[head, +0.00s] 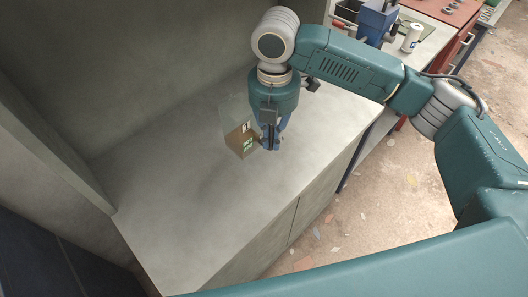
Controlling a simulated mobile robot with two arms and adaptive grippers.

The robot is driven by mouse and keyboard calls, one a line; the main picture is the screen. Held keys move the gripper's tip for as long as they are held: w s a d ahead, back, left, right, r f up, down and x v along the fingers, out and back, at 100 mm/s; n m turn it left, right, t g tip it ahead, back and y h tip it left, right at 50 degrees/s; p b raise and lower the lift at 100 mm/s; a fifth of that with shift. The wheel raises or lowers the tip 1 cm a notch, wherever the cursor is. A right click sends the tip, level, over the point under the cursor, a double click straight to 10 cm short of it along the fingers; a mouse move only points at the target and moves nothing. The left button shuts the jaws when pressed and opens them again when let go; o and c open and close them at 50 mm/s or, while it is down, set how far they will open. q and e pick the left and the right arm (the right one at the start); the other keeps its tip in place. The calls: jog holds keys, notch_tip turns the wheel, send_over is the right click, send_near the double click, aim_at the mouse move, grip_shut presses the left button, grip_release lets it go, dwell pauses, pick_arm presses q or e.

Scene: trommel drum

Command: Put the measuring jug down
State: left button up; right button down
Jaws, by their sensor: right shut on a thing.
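The measuring jug (239,138) is a clear vessel, brownish in its lower part, with small white and green markings. It is just left of my right gripper (269,143), over the grey worktop (180,185). My right gripper points down and is shut on the jug's right side. The gripper's palm and fingers hide part of the jug. The jug looks about upright. I cannot tell whether its base touches the worktop. My left gripper is not in view.
The worktop is bare to the left and front of the jug, with walls at its back and left. A blue vise-like device (376,20) and a white roll or can (411,38) stand on a farther bench. Speckled floor (395,190) lies to the right.

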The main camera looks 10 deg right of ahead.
aim_at(271, 149)
notch_tip(271, 149, down, 2)
jog(key=shift+w+d+f, duration=0.1)
jog(key=shift+d+f, duration=0.05)
jog(key=shift+a+f+p, duration=0.2)
jog(key=shift+f+p, duration=0.1)
jog(key=shift+f, duration=0.35)
notch_tip(271, 149, down, 3)
jog(key=shift+r, duration=0.1)
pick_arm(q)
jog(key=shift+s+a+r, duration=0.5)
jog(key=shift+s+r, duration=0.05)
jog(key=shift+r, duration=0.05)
pick_arm(e)
jog(key=c, duration=1.8)
grip_release()
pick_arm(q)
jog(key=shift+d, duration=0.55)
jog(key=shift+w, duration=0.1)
